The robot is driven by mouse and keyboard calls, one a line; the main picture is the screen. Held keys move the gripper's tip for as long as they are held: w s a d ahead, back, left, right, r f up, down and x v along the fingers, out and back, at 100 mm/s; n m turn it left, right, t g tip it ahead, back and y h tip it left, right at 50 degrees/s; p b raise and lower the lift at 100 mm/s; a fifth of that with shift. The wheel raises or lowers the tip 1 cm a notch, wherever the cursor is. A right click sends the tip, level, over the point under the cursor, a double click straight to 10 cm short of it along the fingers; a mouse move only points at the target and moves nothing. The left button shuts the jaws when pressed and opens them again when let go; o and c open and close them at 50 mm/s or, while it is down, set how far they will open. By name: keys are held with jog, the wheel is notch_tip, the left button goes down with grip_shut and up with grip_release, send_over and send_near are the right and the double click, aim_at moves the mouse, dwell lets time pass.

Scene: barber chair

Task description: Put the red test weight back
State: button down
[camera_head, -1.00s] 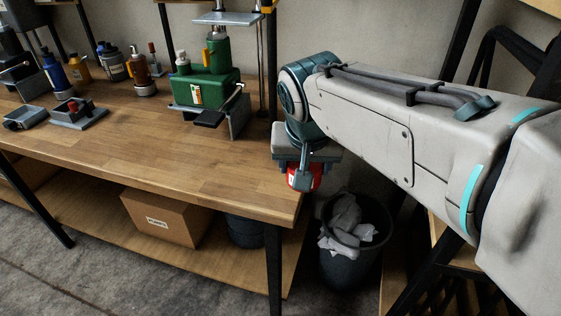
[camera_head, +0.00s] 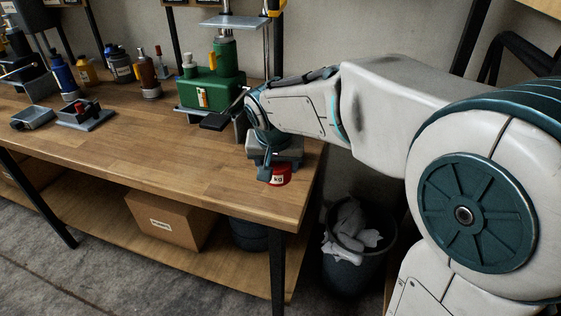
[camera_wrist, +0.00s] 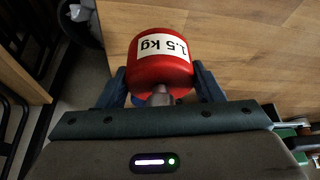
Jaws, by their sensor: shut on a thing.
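The red test weight (camera_wrist: 162,66) is a red cylinder with a white label reading 1.5 kg in the wrist view. It also shows in the head view (camera_head: 281,175) at the right end of the wooden workbench (camera_head: 150,160). My gripper (camera_wrist: 160,82) is shut on the weight, with one finger on each side of it. Weight and gripper are over the bench top near its right edge. I cannot tell whether the weight touches the wood. Part of the weight is hidden behind the gripper in the head view.
A green pump-like machine (camera_head: 211,88) stands on the bench just behind my gripper. Grey metal fixtures (camera_head: 85,115) and several bottles (camera_head: 150,80) are to the left. A waste bin (camera_head: 352,265) with crumpled paper stands on the floor at right. The front middle of the bench is clear.

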aim_at(277, 177)
jog(key=shift+f, duration=1.8)
jog(key=shift+f+b, duration=0.2)
jog(key=shift+b, duration=0.15)
jog(key=shift+c, duration=2)
grip_release()
jog(key=shift+f, duration=0.1)
